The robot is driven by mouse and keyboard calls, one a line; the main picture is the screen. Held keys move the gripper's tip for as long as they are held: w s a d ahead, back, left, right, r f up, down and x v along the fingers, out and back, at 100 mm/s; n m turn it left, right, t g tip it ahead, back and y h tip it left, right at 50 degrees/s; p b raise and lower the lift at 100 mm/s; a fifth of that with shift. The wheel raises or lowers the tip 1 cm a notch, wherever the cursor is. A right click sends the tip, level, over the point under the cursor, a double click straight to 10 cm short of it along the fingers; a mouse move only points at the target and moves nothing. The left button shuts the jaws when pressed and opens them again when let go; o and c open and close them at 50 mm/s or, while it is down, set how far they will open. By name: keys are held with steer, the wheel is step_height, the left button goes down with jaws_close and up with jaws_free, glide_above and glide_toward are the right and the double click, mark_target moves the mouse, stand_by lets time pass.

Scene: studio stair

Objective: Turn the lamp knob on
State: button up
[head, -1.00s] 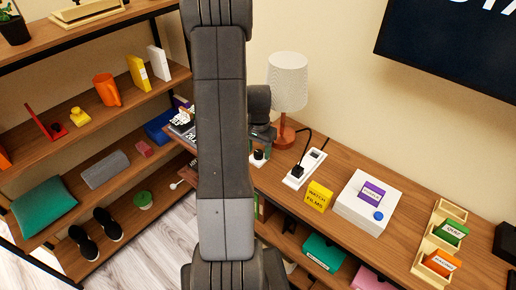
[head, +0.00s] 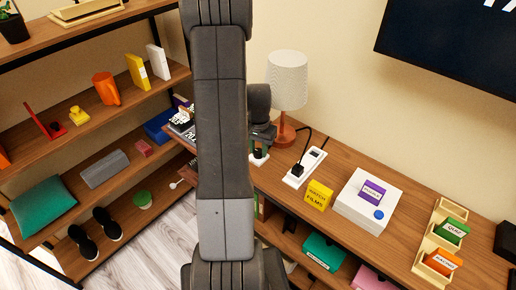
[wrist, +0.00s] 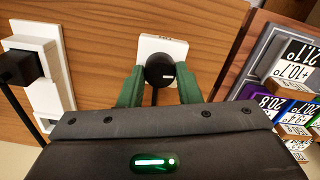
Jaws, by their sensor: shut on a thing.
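The lamp (head: 287,80) has a white shade and an orange-brown base and stands at the back of the wooden desk in the head view. Its shade shows no clear glow. A round black knob (wrist: 160,70) with a pale mark on its face sits on a small white box (wrist: 163,44), with a black cord running from it, in the wrist view. My gripper (wrist: 160,76) has green fingers, one on each side of the knob, and is shut on it. In the head view my arm hides part of the desk around the gripper (head: 259,143).
A white power strip (head: 304,168) with a black plug lies right of the knob. Beyond it are a yellow box (head: 318,195) and a white box (head: 362,208) with a purple block. Dated blocks (wrist: 290,105) stand close by in the wrist view. A shelf (head: 105,120) fills the left.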

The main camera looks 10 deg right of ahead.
mark_target(258, 150)
steer(key=n+b, duration=0.1)
steer(key=n, duration=0.3)
steer(key=shift+w+b, duration=0.1)
steer(key=shift+b, duration=0.3)
steer(key=n+b, duration=0.1)
steer(key=n, duration=0.3)
steer(key=shift+n, duration=0.3)
steer(key=n+b, duration=0.1)
steer(key=n, duration=0.3)
steer(key=shift+n, duration=0.3)
steer(key=shift+n+b, duration=0.35)
steer(key=shift+n, duration=1.25)
steer(key=shift+r, duration=0.1)
steer(key=o, duration=1)
steer(key=shift+c, duration=0.2)
step_height(258, 150, up, 14)
